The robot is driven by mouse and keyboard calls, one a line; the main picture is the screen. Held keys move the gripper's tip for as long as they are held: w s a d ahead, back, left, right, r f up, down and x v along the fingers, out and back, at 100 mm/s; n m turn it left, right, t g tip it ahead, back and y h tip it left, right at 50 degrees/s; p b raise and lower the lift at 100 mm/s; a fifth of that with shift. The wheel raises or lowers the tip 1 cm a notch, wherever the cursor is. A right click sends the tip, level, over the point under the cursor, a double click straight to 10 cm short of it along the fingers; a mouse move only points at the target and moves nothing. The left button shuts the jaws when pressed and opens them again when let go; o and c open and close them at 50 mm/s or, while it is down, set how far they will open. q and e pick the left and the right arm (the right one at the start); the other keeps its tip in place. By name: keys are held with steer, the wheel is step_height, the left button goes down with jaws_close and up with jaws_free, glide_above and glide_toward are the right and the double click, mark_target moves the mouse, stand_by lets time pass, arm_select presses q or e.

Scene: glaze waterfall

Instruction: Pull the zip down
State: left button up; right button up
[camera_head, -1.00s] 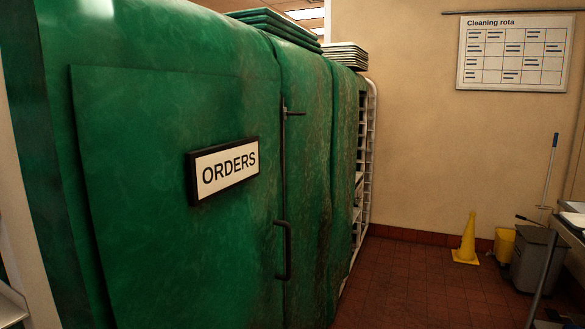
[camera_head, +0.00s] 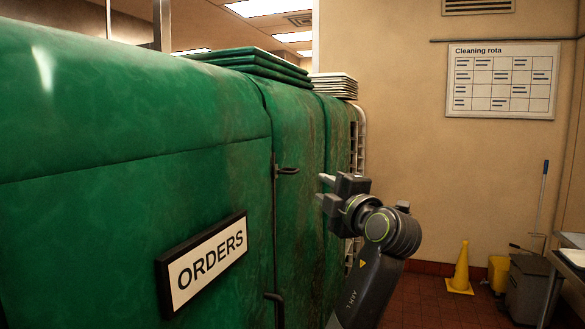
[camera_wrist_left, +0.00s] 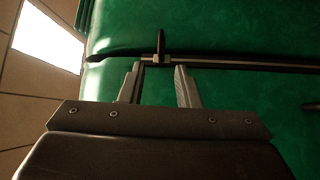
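A green cover (camera_head: 120,200) with brown stains hangs over a tall rack. A dark zip (camera_head: 274,235) runs down its front, with a slider and short pull tab (camera_head: 287,170) near the top. In the left wrist view the pull tab (camera_wrist_left: 160,42) stands just beyond my fingertips, roughly between them. My left gripper (camera_head: 322,188) is to the right of the tab at nearly its height, apart from it. In the left wrist view my left gripper (camera_wrist_left: 158,72) is open and empty. My right gripper is out of view.
A framed ORDERS sign (camera_head: 207,262) is on the cover left of the zip. A dark handle (camera_head: 275,298) sits lower by the zip. A yellow cone (camera_head: 460,270) and a grey bin (camera_head: 525,285) stand at the back right.

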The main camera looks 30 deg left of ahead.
mark_target(293, 169)
arm_select(q)
steer(key=p+x, duration=0.7)
steer(key=x, duration=0.7)
steer(key=shift+w+a+r+p, duration=0.2)
steer(key=shift+a+p, duration=0.1)
steer(key=shift+p, duration=0.1)
steer(key=shift+w+a+f, duration=0.15)
steer(key=shift+w+a, duration=0.2)
steer(key=shift+a, duration=0.35)
jaws_close()
